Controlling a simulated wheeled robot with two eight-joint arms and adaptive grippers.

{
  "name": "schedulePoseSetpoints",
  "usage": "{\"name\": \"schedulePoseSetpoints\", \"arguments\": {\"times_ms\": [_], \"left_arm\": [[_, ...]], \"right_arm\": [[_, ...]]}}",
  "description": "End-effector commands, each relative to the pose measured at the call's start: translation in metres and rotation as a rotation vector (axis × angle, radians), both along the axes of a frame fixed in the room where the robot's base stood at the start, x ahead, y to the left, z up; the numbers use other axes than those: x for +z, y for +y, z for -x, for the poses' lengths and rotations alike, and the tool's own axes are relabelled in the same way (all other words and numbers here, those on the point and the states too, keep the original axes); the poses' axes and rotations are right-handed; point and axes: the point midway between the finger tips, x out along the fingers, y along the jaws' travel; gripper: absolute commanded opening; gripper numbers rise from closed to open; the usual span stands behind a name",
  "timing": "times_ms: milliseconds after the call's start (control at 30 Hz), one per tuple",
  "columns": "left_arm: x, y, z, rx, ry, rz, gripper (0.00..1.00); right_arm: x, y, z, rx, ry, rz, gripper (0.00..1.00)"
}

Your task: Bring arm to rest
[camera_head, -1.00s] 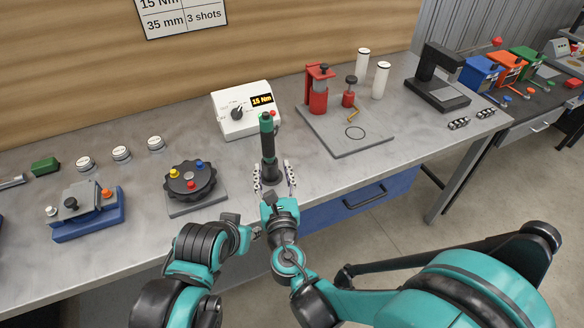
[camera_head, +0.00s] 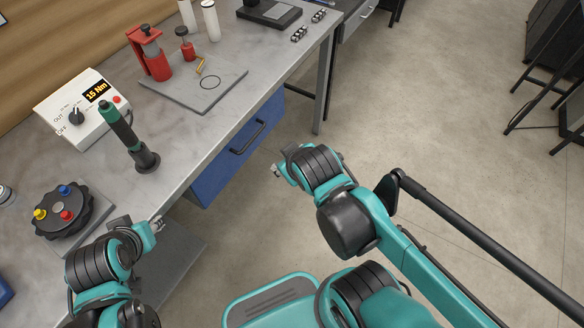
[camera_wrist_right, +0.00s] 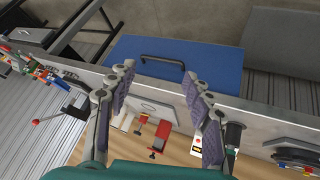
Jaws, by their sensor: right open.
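My right arm in the head view reaches over the open floor to the right of the bench, with its gripper end (camera_head: 278,171) in front of the blue drawer. The right wrist view shows its two fingers (camera_wrist_right: 159,71) spread apart with nothing between them. A green and black driver (camera_head: 122,130) stands in a round black holder on the bench, apart from both grippers; its green part also shows beside a finger in the right wrist view (camera_wrist_right: 233,134). My left arm is folded at the lower left, its gripper end (camera_head: 156,223) near the bench edge; its fingers are not clear.
The bench carries a white torque display (camera_head: 83,110), a black dial with coloured knobs (camera_head: 62,212) and a grey plate (camera_head: 215,92) by red tools. A blue drawer (camera_head: 238,150) with a handle is under its edge.

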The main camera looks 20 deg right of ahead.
Motion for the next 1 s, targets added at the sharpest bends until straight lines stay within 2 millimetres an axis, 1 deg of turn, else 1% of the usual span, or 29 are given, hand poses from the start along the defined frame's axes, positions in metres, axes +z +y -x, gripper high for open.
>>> {"name": "schedulePoseSetpoints", "arguments": {"times_ms": [33,100,200,1000], "left_arm": [[0.000,0.000,0.000,0.000,0.000,0.000,0.34],[0.000,0.000,0.000,0.000,0.000,0.000,0.34],[0.000,0.000,0.000,0.000,0.000,0.000,0.34],[0.000,0.000,0.000,0.000,0.000,0.000,0.34]], "right_arm": [[-0.002,-0.002,0.012,-0.077,0.017,-0.087,0.51],[-0.003,0.000,0.022,-0.149,0.033,-0.177,0.51],[-0.004,0.003,0.028,-0.197,0.044,-0.237,0.51],[-0.004,0.004,0.028,-0.197,0.044,-0.241,0.51]]}}
